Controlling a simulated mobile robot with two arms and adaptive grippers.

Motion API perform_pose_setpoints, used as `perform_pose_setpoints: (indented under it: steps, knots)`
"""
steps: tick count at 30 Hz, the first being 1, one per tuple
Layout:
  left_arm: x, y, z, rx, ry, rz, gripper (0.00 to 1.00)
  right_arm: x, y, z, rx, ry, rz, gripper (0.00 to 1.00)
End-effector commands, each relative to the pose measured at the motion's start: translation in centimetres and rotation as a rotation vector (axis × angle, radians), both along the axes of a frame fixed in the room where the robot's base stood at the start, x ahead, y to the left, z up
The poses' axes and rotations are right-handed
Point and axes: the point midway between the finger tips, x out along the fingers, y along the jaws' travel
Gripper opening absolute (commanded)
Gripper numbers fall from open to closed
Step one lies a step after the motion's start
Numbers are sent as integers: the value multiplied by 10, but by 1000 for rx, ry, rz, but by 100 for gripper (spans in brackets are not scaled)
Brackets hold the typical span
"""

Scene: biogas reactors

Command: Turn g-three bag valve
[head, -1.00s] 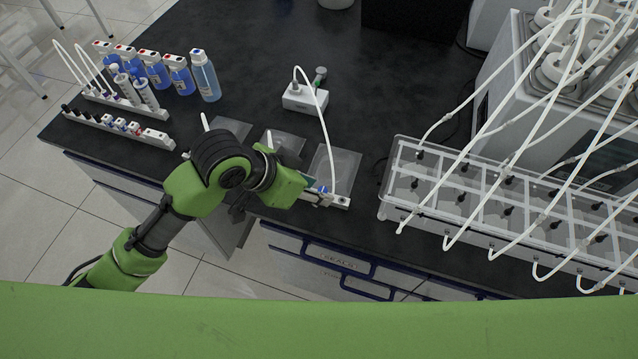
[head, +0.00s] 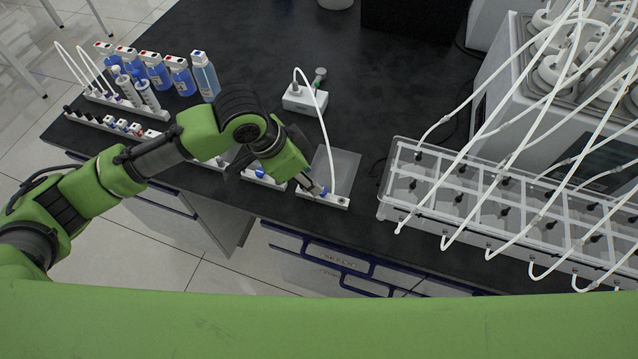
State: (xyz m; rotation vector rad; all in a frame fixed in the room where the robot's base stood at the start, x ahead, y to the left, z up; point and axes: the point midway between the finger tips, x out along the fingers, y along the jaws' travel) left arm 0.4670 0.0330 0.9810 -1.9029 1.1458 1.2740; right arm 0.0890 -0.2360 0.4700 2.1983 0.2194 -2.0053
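A clear flat bag (head: 344,164) lies on the dark bench, with a white holder bar (head: 337,202) at its front edge. No label is readable, so I cannot tell which bag is g-three. My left gripper (head: 313,187) is at the left side of this valve, angled down. Its fingertips are tiny and partly hidden, so contact and opening are unclear. My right gripper is not in view.
A small white box (head: 305,99) with the tube stands behind the bag. A clear divided tank (head: 470,190) with several tubes is at right. Blue-liquid bottles (head: 206,77) and a rack of small valves (head: 120,127) are at left. Bench between bag and tank is clear.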

Motion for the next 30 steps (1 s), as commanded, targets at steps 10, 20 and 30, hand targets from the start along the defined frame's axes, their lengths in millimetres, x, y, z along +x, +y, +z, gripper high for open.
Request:
perform_pose_setpoints:
  steps: [10,20,30]
  knots:
    - [11,-21,-55,0,0,0,33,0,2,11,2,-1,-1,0]
    - [13,-25,-66,0,-2,-1,33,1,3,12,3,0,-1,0]
    - [13,-24,-66,0,-2,-1,0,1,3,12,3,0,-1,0]
